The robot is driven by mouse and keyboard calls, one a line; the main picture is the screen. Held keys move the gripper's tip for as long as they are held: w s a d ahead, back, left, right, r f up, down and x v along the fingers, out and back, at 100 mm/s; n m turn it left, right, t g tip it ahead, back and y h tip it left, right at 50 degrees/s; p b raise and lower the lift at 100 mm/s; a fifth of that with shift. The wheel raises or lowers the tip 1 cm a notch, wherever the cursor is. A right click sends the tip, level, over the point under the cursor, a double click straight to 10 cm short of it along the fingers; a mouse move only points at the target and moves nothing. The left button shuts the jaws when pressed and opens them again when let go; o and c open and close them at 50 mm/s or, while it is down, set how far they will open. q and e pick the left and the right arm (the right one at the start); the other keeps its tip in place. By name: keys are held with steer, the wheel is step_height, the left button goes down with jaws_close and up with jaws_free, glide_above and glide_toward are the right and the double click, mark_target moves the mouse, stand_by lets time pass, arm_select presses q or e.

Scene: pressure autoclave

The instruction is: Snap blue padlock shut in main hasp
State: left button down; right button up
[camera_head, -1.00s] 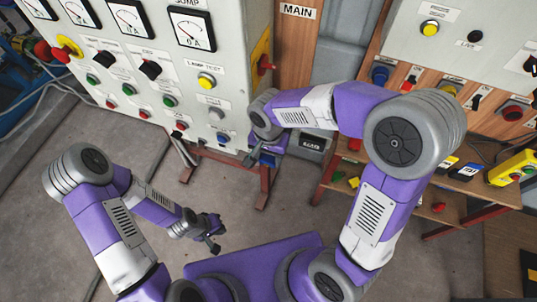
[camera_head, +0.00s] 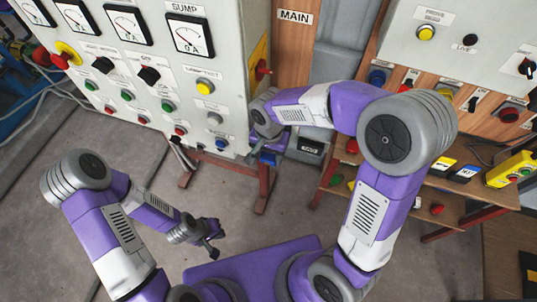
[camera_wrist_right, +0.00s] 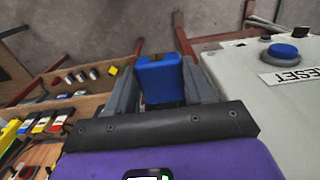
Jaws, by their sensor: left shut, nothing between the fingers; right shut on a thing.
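The blue padlock (camera_wrist_right: 162,77) is held between the two grey fingers of my right gripper (camera_wrist_right: 163,92) in the right wrist view. In the head view it is a small blue patch (camera_head: 269,157) at my right gripper (camera_head: 262,153), beside the lower right edge of the grey cabinet. Its shackle cannot be made out. A MAIN label (camera_head: 295,17) is on the wooden panel behind. A red handle (camera_head: 263,70) sits on a yellow plate on the cabinet's side; I cannot make out a hasp there. My left gripper (camera_head: 211,249) is shut and empty, low over the floor.
The grey cabinet (camera_head: 215,100) with gauges, knobs and buttons stands left of my right gripper. In the wrist view its blue RESET button (camera_wrist_right: 282,51) is right of the padlock. A wooden shelf (camera_head: 400,197) with padlocks and tags stands at right. Floor around my left gripper is clear.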

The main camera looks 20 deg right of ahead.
steer(key=shift+w+d+p, duration=0.2)
steer(key=shift+w+d, duration=0.3)
steer(key=shift+w, duration=0.2)
steer(key=shift+w+d+p, duration=0.15)
steer(key=shift+w+d, duration=0.3)
steer(key=shift+w, duration=0.25)
stand_by(0.4)
steer(key=o, duration=1.3)
